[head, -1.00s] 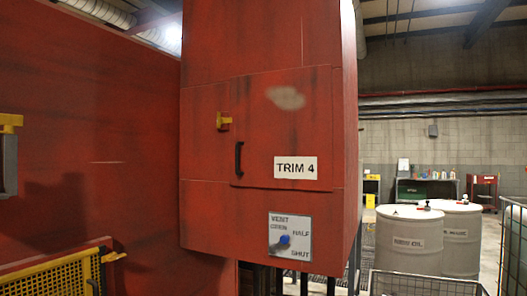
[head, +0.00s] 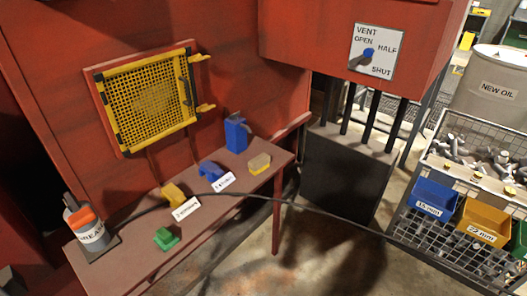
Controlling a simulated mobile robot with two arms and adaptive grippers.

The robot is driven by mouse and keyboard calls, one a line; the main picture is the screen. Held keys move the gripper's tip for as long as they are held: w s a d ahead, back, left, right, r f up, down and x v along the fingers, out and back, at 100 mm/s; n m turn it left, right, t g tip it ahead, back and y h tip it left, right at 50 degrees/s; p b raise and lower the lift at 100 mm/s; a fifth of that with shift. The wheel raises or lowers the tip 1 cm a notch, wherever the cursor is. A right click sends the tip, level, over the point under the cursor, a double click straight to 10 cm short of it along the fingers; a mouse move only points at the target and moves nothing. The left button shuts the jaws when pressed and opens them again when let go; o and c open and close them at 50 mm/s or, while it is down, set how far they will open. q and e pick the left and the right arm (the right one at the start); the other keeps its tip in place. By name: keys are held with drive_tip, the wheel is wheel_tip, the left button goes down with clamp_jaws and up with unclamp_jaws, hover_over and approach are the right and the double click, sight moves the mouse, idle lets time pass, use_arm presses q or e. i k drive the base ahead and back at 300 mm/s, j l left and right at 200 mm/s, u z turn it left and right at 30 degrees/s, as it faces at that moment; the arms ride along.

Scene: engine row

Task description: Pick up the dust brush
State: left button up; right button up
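I cannot make out a dust brush for certain in the head view. A small block with a tan top and yellow lower edge (head: 259,163) lies at the right end of the narrow brown bench (head: 228,212); it may be a brush, but it is too small to tell. Neither of my grippers is in view.
The bench also holds a grease can (head: 92,232), a yellow piece (head: 173,194), a blue piece (head: 211,170), a green piece (head: 166,239) and a blue container (head: 236,133). A dark cable crosses it.

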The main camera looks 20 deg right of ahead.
sight(256, 166)
drive_tip(key=i+l+u, duration=0.25)
drive_tip(key=i+l, duration=0.4)
drive_tip(key=i+l+u, duration=0.2)
drive_tip(key=i+l, duration=0.5)
